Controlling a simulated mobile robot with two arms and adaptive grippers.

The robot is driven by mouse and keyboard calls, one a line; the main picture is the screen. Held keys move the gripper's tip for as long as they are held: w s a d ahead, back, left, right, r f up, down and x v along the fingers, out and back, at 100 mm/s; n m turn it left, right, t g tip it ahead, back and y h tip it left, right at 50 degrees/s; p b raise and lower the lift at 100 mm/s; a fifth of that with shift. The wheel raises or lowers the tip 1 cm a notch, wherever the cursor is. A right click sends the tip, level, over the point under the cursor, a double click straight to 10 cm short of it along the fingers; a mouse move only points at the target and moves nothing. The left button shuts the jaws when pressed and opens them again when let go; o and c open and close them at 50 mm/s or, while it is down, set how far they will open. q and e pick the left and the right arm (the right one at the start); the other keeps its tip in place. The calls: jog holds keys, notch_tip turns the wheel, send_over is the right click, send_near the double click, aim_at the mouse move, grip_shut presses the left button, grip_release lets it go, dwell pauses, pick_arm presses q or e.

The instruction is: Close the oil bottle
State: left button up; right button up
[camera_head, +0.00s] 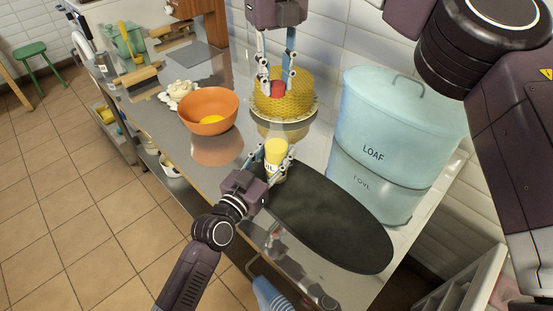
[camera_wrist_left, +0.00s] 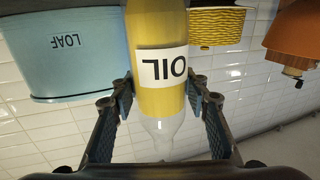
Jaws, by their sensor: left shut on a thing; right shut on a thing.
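The oil bottle (camera_head: 275,149) is yellow with a white label reading OIL. My left gripper (camera_head: 272,162) is shut around it near the dark oval mat. In the left wrist view the bottle (camera_wrist_left: 158,30) appears upside down between the pads of the left gripper (camera_wrist_left: 160,94), its clear, tapering part toward the bottom of the picture. My right gripper (camera_head: 276,82) comes from above, shut on a small red piece (camera_head: 277,90), perhaps the cap, beyond the bottle and apart from it. The bottle's mouth is not clearly visible.
A yellow woven basket (camera_head: 297,99) is behind the red piece. An orange bowl (camera_head: 208,103) is left of it. A light-blue LOAF bin (camera_head: 382,125) stands right, against the tiled wall. The dark oval mat (camera_head: 333,217) has bare room.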

pick_arm(q)
grip_shut()
pick_arm(e)
send_over(276, 123)
jog(key=shift+f, duration=2.45)
jog(key=shift+f, duration=0.9)
jog(key=shift+f, duration=0.6)
